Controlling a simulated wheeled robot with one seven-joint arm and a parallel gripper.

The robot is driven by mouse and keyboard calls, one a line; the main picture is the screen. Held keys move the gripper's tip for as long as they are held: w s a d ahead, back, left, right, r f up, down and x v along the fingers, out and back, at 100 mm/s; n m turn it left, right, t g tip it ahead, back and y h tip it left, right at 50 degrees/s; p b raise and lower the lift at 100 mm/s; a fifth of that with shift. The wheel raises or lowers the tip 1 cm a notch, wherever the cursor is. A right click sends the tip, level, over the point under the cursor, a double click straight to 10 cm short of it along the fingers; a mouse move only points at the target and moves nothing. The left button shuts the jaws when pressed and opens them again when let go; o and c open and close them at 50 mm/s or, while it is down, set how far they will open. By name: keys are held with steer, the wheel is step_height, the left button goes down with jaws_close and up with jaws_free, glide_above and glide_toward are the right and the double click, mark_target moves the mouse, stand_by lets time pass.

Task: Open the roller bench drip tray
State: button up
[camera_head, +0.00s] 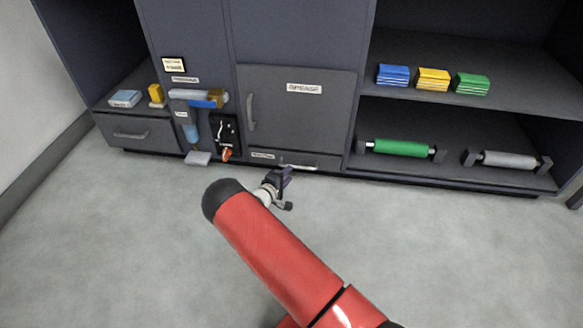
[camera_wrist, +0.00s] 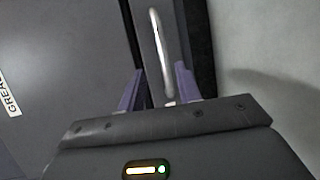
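The drip tray looks like the slim low drawer front (camera_head: 318,160) under the grease door, with a pale bar handle (camera_head: 298,166). In the wrist view the bar handle (camera_wrist: 161,52) runs lengthwise between my two purple fingers. My gripper (camera_head: 285,177) is just in front of the drawer, near the floor. In the wrist view my gripper (camera_wrist: 158,75) is open, with a gap from each finger to the bar. I cannot tell whether the bar is within finger depth. The drawer looks shut. A small label (camera_head: 262,155) beside the handle is too blurred to read fully.
The grease door (camera_head: 300,115) above is shut, with a vertical handle. Rollers, green (camera_head: 400,148) and grey (camera_head: 508,159), lie on the lower right shelf. The grey floor (camera_head: 130,240) is clear.

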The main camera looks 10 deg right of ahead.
mark_target(297, 166)
steer(key=x, duration=0.2)
steer(key=b+x, duration=0.1)
steer(key=x, duration=0.4)
steer(key=shift+w+d+f, duration=0.1)
steer(key=shift+w+f, duration=0.25)
steer(key=shift+w, duration=0.05)
jaws_close()
